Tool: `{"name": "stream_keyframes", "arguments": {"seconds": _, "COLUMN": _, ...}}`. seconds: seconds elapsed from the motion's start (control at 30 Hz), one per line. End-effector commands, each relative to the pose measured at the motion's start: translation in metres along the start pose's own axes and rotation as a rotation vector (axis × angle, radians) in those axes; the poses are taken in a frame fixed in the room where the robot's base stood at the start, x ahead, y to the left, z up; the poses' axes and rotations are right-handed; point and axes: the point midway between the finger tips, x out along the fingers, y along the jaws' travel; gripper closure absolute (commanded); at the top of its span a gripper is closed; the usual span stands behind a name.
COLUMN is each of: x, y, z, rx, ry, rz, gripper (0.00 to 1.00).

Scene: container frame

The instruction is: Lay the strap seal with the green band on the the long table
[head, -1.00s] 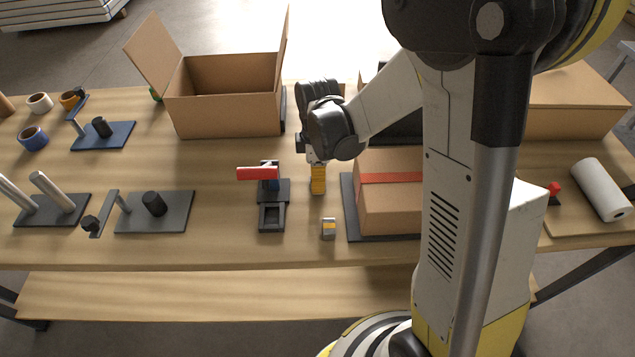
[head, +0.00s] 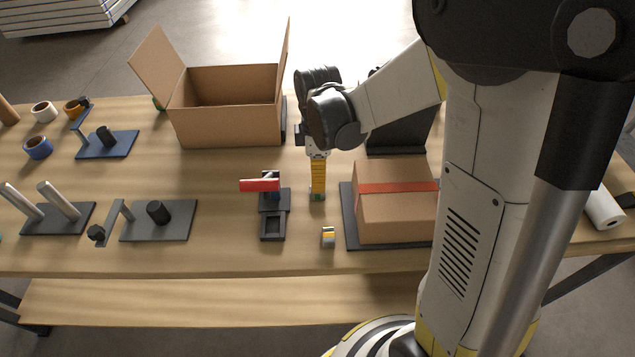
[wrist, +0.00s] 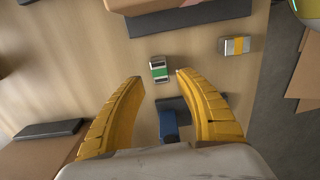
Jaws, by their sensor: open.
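The strap seal with the green band (wrist: 159,69) is a small metal piece on the long table (head: 200,258). In the wrist view it lies just beyond and between my fingertips; in the head view a bit of its green (head: 317,197) shows under them. My gripper (head: 317,188) points down, open and empty, its yellow fingers (wrist: 158,80) spread on either side of the seal. I cannot tell whether they touch it. A similar seal with a yellow band (head: 328,237) lies nearer the front edge; it also shows in the wrist view (wrist: 235,46).
A red-handled tool (head: 260,185) on a dark base stands close left of my gripper. A closed carton with red tape (head: 395,215) sits on a dark mat to the right. An open carton (head: 230,128) stands behind. Bare wood lies at the front edge.

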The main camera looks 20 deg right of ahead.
Motion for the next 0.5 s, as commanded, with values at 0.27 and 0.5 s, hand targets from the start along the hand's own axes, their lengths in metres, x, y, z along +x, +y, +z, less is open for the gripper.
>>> {"name": "stream_keyframes", "arguments": {"seconds": 0.27, "x": -0.055, "y": 0.000, "z": 0.000, "rx": 0.000, "ry": 0.000, "rz": 0.000, "gripper": 0.59}}
{"name": "stream_keyframes", "arguments": {"seconds": 0.5, "x": -0.082, "y": -0.010, "z": 0.003, "rx": 0.092, "ry": 0.017, "rz": 0.044, "gripper": 0.59}}
